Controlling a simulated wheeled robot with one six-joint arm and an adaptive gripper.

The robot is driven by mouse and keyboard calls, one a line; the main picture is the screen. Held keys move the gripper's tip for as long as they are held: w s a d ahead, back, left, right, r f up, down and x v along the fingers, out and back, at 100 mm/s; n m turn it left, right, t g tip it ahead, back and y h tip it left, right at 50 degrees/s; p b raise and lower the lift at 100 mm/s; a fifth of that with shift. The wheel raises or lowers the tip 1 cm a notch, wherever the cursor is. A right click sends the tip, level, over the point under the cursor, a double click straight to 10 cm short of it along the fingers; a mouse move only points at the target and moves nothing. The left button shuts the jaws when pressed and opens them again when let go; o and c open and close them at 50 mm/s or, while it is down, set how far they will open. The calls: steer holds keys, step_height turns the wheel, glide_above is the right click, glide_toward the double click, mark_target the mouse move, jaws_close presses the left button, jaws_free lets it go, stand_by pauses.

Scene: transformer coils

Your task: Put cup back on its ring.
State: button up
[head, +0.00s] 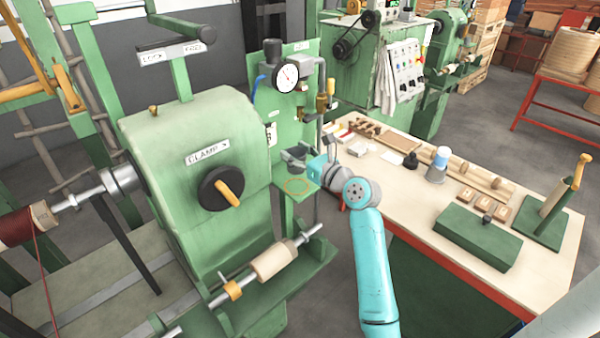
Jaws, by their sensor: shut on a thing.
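My gripper (297,161) is at the end of my turquoise arm, beside the green machine panel. It is shut on a small dark grey cup (292,154), which hangs above a small green shelf. The cup and the dark fingers blend together, so their exact outlines and grip are hard to tell. A gap shows between the held cup and the ring.
A pressure gauge (286,76) and pipes (321,90) stand close behind and above my gripper. The clamp machine (190,130) is to the left. The workbench (400,205) on the right carries a blue-and-white container (439,163) and wooden parts.

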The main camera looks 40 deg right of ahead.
mark_target(298, 170)
steer(key=shift+f, duration=3)
steer(key=shift+f, duration=0.1)
steer(key=o, duration=1.3)
steer(key=shift+s, duration=0.25)
steer(key=s, duration=1.1)
steer(key=shift+s+d, duration=0.2)
steer(key=shift+s, duration=0.05)
steer(key=shift+s, duration=0.1)
